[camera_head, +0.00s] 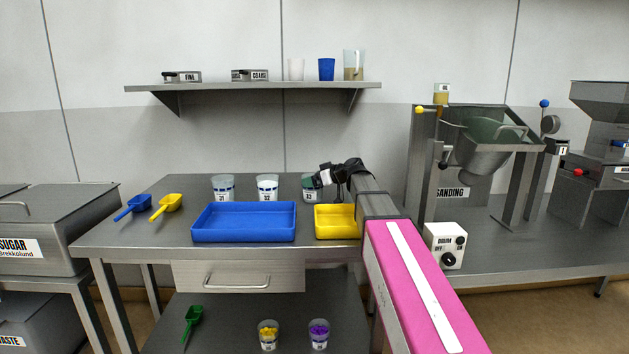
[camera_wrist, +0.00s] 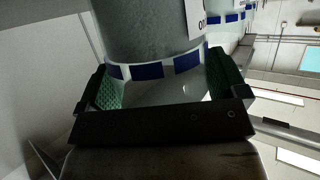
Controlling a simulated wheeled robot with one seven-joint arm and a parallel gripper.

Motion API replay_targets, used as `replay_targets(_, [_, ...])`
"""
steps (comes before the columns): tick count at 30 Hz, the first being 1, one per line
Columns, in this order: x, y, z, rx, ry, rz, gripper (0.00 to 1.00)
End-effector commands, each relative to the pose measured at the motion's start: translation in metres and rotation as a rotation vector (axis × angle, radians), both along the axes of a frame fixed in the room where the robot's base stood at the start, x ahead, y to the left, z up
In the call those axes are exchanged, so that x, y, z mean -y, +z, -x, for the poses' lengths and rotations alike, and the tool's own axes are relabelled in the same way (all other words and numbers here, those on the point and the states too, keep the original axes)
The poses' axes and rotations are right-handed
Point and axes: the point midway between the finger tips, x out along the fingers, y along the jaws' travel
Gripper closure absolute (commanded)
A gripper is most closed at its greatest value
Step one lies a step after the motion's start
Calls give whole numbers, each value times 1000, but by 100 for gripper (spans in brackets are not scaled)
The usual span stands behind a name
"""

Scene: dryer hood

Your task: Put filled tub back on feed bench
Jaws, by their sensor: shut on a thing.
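A clear tub with a blue-checked band and a label that seems to read 33 (camera_head: 309,194) is at the back of the feed bench (camera_head: 125,238), right of two similar tubs. My gripper (camera_head: 318,180) reaches it from the right. In the wrist view the tub (camera_wrist: 150,35) sits between the green-padded fingers of my gripper (camera_wrist: 165,90), which is shut on it. Grey contents seem to show through its wall. The tub looks upright and level with its neighbours; I cannot tell whether its base touches the bench.
Tubs 31 (camera_head: 223,187) and 32 (camera_head: 267,187) stand to the left. A blue tray (camera_head: 244,238) and a yellow tray (camera_head: 336,236) lie in front. Blue (camera_head: 131,207) and yellow (camera_head: 166,206) scoops lie at left. The sanding machine (camera_head: 450,192) stands at right, and a wall shelf (camera_head: 260,87) hangs above.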

Motion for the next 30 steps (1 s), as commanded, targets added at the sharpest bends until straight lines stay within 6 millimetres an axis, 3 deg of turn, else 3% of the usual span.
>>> replay_targets(2, [0,-2,0,-1,0,-1,44])
replay_targets(3, [0,-2,0,0,0,0,0])
replay_targets(14, [2,1,2,0,0,0,0])
replay_targets(30, [56,25,38,1,0,1,0])
